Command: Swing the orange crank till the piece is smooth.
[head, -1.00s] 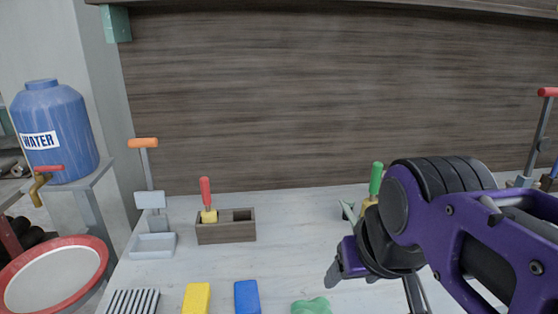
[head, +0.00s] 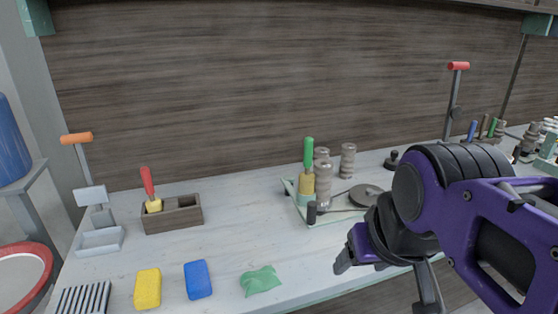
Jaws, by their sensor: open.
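The orange crank (head: 77,138) is a bar handle on a thin grey lever at the far left of the bench. The lever rises from a small grey device with a pale upright plate (head: 91,196) and a shallow grey tray (head: 100,241). I cannot make out a piece in the device or how smooth it is. My gripper (head: 350,258) is in the right half of the view, over the bench's front part, open and well away from the crank. Its far finger is partly hidden by my purple arm.
A wooden box (head: 173,215) with a red-handled tool stands right of the crank. A yellow block (head: 148,288), blue block (head: 198,279) and green lump (head: 260,280) lie in front. A green-handled tool (head: 308,165) stands mid-bench by grey stacked cylinders. A red-handled lever (head: 458,67) stands behind my arm.

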